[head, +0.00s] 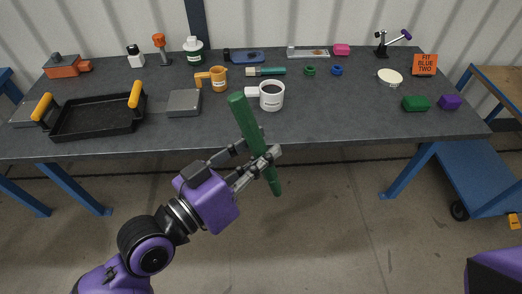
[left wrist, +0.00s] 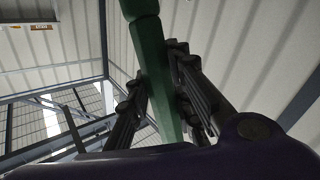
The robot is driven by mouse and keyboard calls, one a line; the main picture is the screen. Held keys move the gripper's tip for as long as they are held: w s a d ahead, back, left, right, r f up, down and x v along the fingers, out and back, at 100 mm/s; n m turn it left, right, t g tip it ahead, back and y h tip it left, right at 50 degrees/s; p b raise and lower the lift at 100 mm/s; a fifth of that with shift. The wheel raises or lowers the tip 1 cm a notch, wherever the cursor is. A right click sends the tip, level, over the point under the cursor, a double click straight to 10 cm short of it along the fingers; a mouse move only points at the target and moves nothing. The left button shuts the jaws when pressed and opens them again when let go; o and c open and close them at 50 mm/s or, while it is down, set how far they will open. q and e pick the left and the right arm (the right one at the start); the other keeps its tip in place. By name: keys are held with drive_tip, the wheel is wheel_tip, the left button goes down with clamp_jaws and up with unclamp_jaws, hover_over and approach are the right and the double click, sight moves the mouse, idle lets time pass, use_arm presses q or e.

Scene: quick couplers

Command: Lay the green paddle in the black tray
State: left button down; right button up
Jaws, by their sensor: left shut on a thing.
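The green paddle (head: 247,122) is a long green bar, held tilted in front of the table's front edge. My left gripper (head: 268,156) is shut on it near its lower middle. In the left wrist view the green paddle (left wrist: 153,62) runs between the two fingers of my left gripper (left wrist: 158,100). The black tray (head: 98,118), with two orange handles, sits on the left of the table, left of the gripper and apart from the paddle. It looks empty. At the lower right of the head view a purple and dark part of mine shows, but no right fingers.
The dark table (head: 330,122) has free room at its middle right. A grey block (head: 184,103) lies right of the tray. A white mug (head: 271,96) and an orange mug (head: 218,78) stand near the paddle's top. Green (head: 415,104) and purple blocks (head: 450,102) lie at right.

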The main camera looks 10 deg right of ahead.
use_arm(q)
drive_tip(key=shift+w+a+f, duration=0.1)
drive_tip(key=shift+w+a, duration=0.15)
drive_tip(key=w+a+r+n+t+y+p, duration=0.4)
drive_tip(key=a+n+y, duration=0.15)
drive_tip(key=a, duration=0.35)
drive_tip(key=w+a+r+n+t+y+p, duration=0.3)
drive_tip(key=a+r+n+t+y, duration=0.1)
drive_tip(key=a+y, duration=0.4)
drive_tip(key=s+a+r+n+y+p, duration=0.1)
drive_tip(key=s+a+r+n+p, duration=0.15)
drive_tip(key=a, duration=0.25)
drive_tip(key=s+f+m, duration=0.1)
drive_tip(key=s+f, duration=0.4)
drive_tip(key=s, duration=0.3)
drive_tip(key=shift+a+f, duration=0.3)
drive_tip(key=shift+a, duration=0.1)
use_arm(e)
drive_tip(key=w+a+r+m+t, duration=0.1)
drive_tip(key=w+r, duration=0.3)
drive_tip(key=r, duration=0.5)
drive_tip(key=shift+a+r, duration=0.15)
drive_tip(key=shift+r, duration=0.2)
